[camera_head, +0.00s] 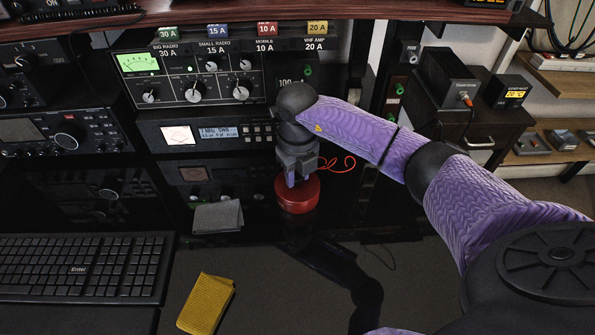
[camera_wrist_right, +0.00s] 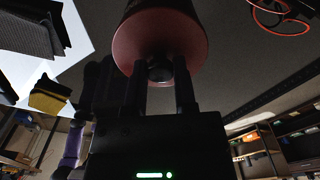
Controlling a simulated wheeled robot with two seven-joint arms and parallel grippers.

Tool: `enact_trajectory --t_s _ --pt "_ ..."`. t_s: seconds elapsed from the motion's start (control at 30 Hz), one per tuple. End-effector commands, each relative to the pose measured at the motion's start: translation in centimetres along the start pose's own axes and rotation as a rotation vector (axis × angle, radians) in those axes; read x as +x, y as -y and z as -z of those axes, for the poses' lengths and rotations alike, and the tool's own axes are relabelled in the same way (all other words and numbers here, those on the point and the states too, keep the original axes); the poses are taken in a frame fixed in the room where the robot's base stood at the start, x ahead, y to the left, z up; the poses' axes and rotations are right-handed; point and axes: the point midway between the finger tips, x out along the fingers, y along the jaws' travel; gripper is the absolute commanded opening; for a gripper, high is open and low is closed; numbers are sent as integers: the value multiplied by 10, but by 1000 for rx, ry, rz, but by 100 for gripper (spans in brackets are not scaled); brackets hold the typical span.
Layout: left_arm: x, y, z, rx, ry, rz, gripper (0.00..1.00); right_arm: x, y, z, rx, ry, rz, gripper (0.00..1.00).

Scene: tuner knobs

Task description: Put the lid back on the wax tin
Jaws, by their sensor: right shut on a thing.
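My right gripper (camera_head: 291,183) points down at a round red piece (camera_head: 297,198) on the glossy black desk. In the right wrist view, its two fingers (camera_wrist_right: 162,96) are shut on the dark knob (camera_wrist_right: 160,69) of the red lid (camera_wrist_right: 160,38). I cannot tell whether the head view's red piece is the lid alone or the lid over the wax tin. The tin is not clearly distinguishable. The gap between lid and desk is unclear. My left gripper is not in view.
A grey folded cloth (camera_head: 218,216) lies left of the red piece, and a yellow cloth (camera_head: 206,303) lies nearer. A keyboard (camera_head: 85,268) is at the left. Radios (camera_head: 195,85) stand behind. The front right desk is clear.

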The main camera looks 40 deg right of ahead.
Motion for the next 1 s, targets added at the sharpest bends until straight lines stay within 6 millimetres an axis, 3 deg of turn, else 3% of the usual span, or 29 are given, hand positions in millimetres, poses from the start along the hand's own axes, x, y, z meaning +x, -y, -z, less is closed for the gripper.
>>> enact_trajectory --t_s 0.17,0.2,0.37,0.57,0.67,1.0 --pt "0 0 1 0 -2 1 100 0 0 0 0 0 0 0" --pt "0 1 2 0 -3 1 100 0 0 0 0 0 0 38" --pt "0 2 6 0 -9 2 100 0 0 0 0 0 0 72" --pt "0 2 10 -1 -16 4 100 0 0 0 0 0 0 78" --pt "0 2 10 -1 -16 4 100 0 0 0 0 0 0 99" --pt "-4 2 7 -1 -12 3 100 -5 0 0 0 1 0 100"
